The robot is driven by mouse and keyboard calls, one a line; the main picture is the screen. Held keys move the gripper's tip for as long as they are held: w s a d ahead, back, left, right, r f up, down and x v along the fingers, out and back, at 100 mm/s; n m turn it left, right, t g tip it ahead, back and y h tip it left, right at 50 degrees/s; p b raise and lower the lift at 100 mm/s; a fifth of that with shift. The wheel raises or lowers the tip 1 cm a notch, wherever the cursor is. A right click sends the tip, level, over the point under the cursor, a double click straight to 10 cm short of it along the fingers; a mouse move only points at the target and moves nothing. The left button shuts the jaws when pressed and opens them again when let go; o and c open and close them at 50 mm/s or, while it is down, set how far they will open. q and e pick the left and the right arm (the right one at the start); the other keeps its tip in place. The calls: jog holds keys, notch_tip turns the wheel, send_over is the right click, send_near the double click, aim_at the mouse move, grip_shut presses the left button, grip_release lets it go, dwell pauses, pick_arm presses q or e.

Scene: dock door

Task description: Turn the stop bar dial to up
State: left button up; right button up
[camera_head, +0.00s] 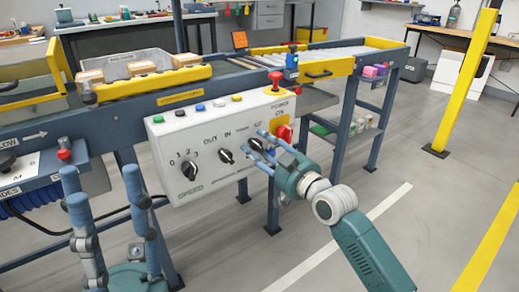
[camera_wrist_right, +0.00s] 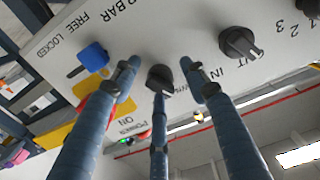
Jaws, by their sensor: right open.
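The white control box (camera_head: 215,150) has a row of black dials on its front. The stop bar dial (camera_wrist_right: 160,78) is a black knob under the partly cut-off "BAR" label in the right wrist view. I cannot read its setting. My right gripper (camera_head: 260,150) is at the box front and hides part of that area in the head view. Its three blue fingers are spread open around the dial, with no clear grip on it. My left gripper (camera_head: 105,190) is open and empty, fingers up, at lower left, away from the box.
An OUT/IN dial (camera_head: 226,156) and a speed dial (camera_head: 189,170) sit left of my right gripper. A blue FREE/LOCKED slider (camera_wrist_right: 93,55) is close to one right finger. A red power knob (camera_head: 284,133) and red mushroom button (camera_head: 275,80) are nearby. Open floor lies right.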

grip_shut()
